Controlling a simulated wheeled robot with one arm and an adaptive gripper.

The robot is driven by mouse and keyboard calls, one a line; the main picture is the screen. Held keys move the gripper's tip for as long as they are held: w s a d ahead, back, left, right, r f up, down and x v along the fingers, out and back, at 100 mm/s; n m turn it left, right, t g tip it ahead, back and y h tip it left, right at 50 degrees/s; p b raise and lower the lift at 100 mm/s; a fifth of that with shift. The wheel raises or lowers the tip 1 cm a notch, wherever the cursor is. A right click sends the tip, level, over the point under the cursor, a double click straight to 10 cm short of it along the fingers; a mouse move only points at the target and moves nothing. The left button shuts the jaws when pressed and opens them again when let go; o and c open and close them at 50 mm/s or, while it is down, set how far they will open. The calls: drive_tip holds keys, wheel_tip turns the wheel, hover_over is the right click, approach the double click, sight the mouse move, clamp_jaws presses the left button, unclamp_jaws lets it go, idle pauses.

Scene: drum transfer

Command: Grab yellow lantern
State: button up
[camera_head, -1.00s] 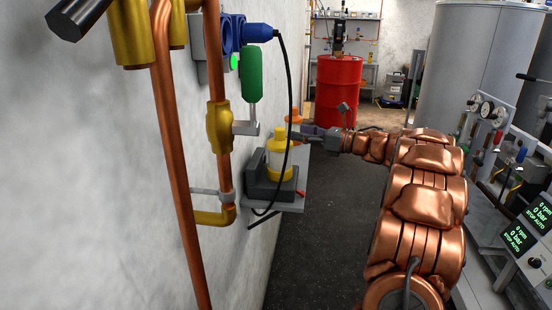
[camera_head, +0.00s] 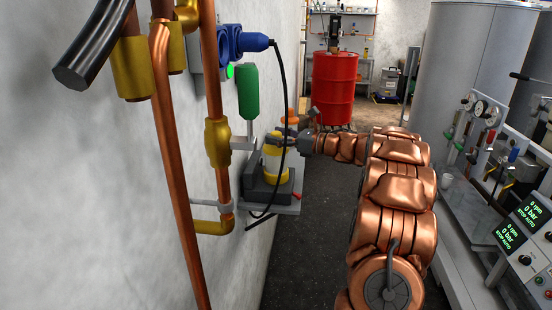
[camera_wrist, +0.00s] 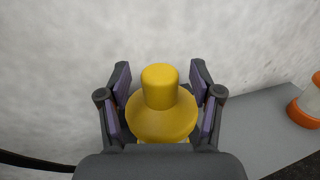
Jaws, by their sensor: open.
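The yellow lantern (camera_head: 272,165) has a yellow cap, a pale middle and a yellow base. It stands upright on a dark block on the grey wall shelf. In the wrist view the lantern (camera_wrist: 160,105) is seen from above, its yellow top between the two fingers of my gripper (camera_wrist: 162,108). The fingers are open, one on each side, with narrow gaps by the yellow top. The lower part of the lantern is hidden by its top and my gripper's body. In the head view my gripper (camera_head: 285,142) is at the lantern and partly hidden.
An orange-topped item (camera_wrist: 306,105) stands to the right on the shelf (camera_wrist: 262,122). A black cable (camera_head: 281,165) from a blue plug hangs in front of the lantern. A green-handled valve (camera_head: 248,92) and copper pipes run along the left wall. A red drum (camera_head: 334,88) stands farther back.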

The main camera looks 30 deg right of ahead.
drive_tip(key=shift+c, duration=0.3)
clamp_jaws()
idle(0.3)
